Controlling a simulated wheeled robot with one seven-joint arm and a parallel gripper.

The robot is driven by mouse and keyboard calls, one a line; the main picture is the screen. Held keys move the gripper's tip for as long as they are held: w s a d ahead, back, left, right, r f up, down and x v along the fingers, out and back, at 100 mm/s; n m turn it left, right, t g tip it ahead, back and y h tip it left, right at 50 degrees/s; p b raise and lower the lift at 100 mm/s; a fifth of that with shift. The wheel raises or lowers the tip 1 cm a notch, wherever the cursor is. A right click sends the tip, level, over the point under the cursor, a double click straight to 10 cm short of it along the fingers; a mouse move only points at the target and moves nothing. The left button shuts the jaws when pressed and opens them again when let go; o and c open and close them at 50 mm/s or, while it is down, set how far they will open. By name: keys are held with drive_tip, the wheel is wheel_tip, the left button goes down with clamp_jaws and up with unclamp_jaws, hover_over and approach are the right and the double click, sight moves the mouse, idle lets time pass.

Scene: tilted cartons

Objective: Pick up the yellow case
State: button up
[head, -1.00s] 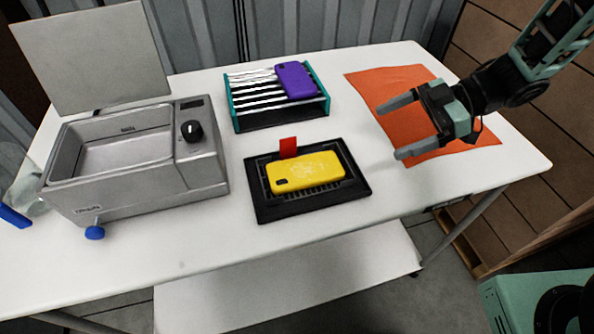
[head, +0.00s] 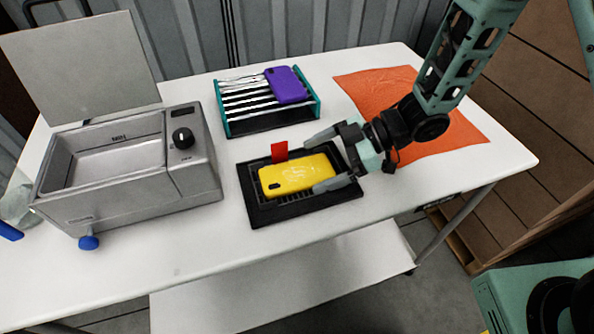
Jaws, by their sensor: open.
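The yellow case (head: 290,177) lies flat on a black tray (head: 262,212) in the middle of the table, with a dark camera cutout at its left end. My gripper (head: 317,162) is open at the right end of the case. One finger is beyond the case's far edge and the other is by its near right edge. I cannot tell whether either finger touches it or how high they are above the tray. Part of the tray's right side is hidden by my gripper.
A small red tab (head: 279,151) stands at the case's far edge, left of the far finger. A teal-sided rack (head: 226,113) with a purple case (head: 286,85) is behind. A grey metal bath (head: 140,205) with raised lid stands left. An orange cloth (head: 375,88) lies at right.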

sight(301, 171)
drive_tip(key=shift+x, duration=1.5)
drive_tip(key=c, duration=1)
